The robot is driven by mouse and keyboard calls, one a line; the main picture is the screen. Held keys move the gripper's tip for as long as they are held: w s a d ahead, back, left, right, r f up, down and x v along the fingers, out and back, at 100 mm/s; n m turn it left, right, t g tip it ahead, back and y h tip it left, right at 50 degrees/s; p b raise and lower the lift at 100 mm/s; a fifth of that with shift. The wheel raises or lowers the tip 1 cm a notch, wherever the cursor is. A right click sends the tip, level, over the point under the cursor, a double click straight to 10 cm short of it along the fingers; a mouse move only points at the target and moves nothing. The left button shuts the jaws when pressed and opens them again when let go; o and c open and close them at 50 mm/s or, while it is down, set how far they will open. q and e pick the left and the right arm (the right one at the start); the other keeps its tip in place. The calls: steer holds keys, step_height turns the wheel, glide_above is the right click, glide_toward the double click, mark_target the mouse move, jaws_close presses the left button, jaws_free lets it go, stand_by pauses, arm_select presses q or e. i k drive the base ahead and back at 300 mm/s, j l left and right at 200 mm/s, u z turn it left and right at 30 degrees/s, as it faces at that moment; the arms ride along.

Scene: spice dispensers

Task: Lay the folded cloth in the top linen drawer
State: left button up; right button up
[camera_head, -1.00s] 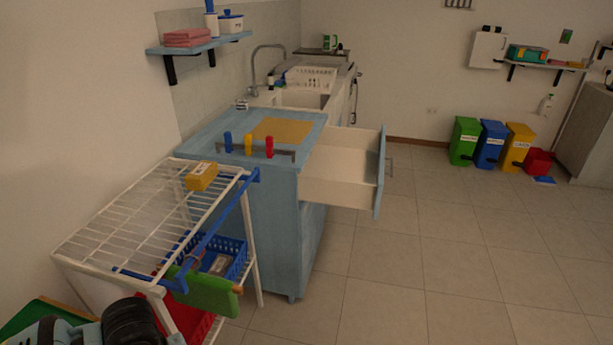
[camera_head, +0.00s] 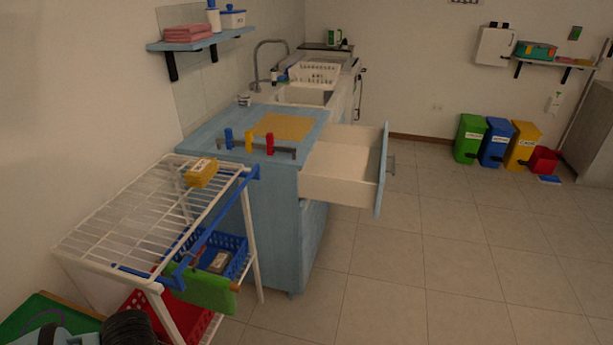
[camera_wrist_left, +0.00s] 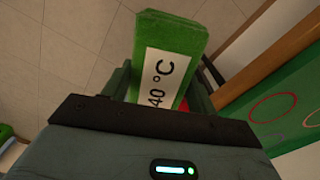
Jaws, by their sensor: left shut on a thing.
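In the left wrist view, my left gripper (camera_wrist_left: 160,92) is shut on a thick green folded cloth (camera_wrist_left: 165,45) with a white "40 °C" label. The cloth sticks out beyond the fingers, above the tiled floor. In the head view only a dark part of my left arm shows at the bottom left; the gripper itself does not show there. The top drawer (camera_head: 381,170) of the blue cabinet (camera_head: 270,240) is pulled open to the right. Its pale inside looks empty. My right gripper is not in view.
A white wire rack (camera_head: 130,220) stands left of the cabinet, with a yellow block (camera_head: 201,173) on top and a green cloth-like piece (camera_head: 205,290) hanging at its side. A green board (camera_wrist_left: 290,105) with a wooden edge lies near the gripper. The floor right of the drawer is clear.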

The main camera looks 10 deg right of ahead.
mark_target(347, 175)
steer(key=i+l, duration=0.25)
steer(key=l, duration=0.2)
steer(key=i+l, duration=0.25)
steer(key=l, duration=0.15)
steer(key=i+l, duration=0.3)
steer(key=l, duration=0.15)
steer(key=i+l, duration=0.25)
steer(key=l, duration=0.15)
steer(key=i+l+z, duration=0.1)
steer(key=i+l, duration=0.15)
steer(key=l, duration=0.2)
